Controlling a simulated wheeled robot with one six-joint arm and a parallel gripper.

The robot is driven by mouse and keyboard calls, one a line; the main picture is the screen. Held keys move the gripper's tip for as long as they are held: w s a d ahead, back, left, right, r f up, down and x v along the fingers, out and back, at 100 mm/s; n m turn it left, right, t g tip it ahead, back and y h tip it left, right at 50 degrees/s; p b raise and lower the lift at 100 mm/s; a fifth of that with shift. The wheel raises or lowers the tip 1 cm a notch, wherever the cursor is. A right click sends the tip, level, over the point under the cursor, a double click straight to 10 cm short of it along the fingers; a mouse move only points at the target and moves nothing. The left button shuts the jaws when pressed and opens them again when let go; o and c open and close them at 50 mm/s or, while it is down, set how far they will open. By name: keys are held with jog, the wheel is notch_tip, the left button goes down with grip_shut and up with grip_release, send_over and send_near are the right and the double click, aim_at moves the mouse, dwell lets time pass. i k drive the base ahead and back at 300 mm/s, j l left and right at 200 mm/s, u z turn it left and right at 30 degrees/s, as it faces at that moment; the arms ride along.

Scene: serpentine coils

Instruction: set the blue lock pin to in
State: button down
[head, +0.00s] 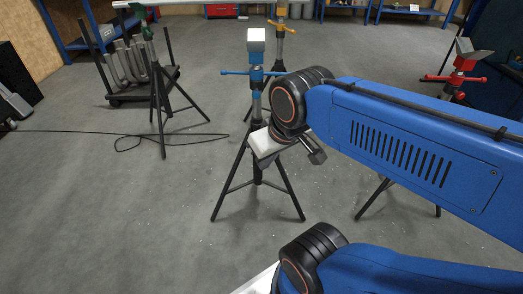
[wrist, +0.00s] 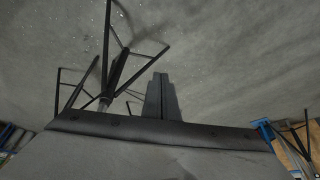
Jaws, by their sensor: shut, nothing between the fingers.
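The blue-topped tripod stand (head: 257,72) stands upright near the middle of the head view, with a blue crossbar at its collar and a pale block on top. I cannot make out the lock pin or its setting; my wrist covers part of the stand's column. In the wrist view my gripper (wrist: 160,78) is shut and empty, its two dark fingers together over the floor. A black tripod (wrist: 112,75) shows to the left of the fingers, apart from them in the picture.
A yellow stand (head: 280,33) is behind the blue one, a red stand (head: 460,70) at the right, and a green-topped stand (head: 152,75) at the left. A rack with grey coils (head: 127,65) stands beyond it. A black cable (head: 90,132) lies on the floor. The left foreground is clear.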

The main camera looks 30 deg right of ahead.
aim_at(256, 94)
jog(key=k+z, duration=0.1)
jog(key=z, duration=0.25)
jog(key=k+z, duration=0.15)
jog(key=z, duration=0.2)
jog(key=k+z, duration=0.1)
jog(key=z, duration=0.3)
